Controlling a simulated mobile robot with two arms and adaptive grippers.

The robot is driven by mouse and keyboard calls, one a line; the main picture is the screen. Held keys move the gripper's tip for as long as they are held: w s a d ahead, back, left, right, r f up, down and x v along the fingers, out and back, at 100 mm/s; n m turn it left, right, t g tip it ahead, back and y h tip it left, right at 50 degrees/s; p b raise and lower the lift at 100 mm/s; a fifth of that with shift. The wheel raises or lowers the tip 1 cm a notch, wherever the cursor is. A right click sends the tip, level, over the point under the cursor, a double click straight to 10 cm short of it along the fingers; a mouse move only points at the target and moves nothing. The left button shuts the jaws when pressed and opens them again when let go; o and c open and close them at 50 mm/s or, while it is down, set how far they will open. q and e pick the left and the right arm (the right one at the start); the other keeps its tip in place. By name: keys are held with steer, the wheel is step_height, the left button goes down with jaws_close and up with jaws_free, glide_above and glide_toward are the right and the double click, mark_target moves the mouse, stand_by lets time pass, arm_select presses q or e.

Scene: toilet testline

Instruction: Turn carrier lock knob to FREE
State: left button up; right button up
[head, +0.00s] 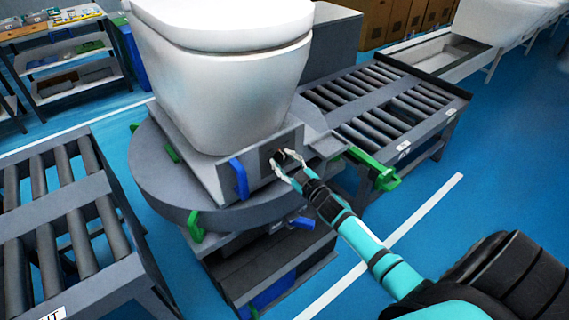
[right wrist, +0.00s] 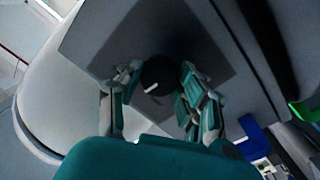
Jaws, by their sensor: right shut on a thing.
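The carrier lock knob (right wrist: 160,72) is dark and round with a short white mark, on a dark square plate (right wrist: 190,45) in the right wrist view. In the head view the dark plate (head: 268,158) sits on the front face of the grey carrier (head: 207,177) under the white toilet (head: 220,85). My right gripper (head: 285,164) reaches in from the lower right and is shut on the knob, with its fingers on either side of it. The fingers partly hide the knob, and any lettering is too small to read. My left gripper is not in view.
A blue handle (head: 239,179) stands on the carrier left of the knob. A green bar (head: 373,168) sticks out to the right. The carrier rests on a round grey turntable (head: 150,165), with roller conveyors at left (head: 70,215) and right (head: 452,103). Blue floor lies open at right.

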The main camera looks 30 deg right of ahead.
steer(key=n+b, duration=0.1)
steer(key=n, duration=0.3)
steer(key=shift+f+n+b, duration=0.15)
steer(key=shift+n+b, duration=0.15)
steer(key=n+b, duration=0.1)
steer(key=n, duration=0.3)
steer(key=shift+y, duration=0.3)
steer(key=shift+n+b, duration=0.3)
steer(key=shift+n, duration=0.2)
steer(key=o, duration=1.2)
steer(key=shift+c, duration=0.2)
steer(key=shift+s, duration=0.25)
steer(key=s, duration=1.1)
steer(key=shift+s+d+f, duration=0.15)
steer(key=shift+s+d, duration=0.1)
steer(key=shift+d, duration=0.2)
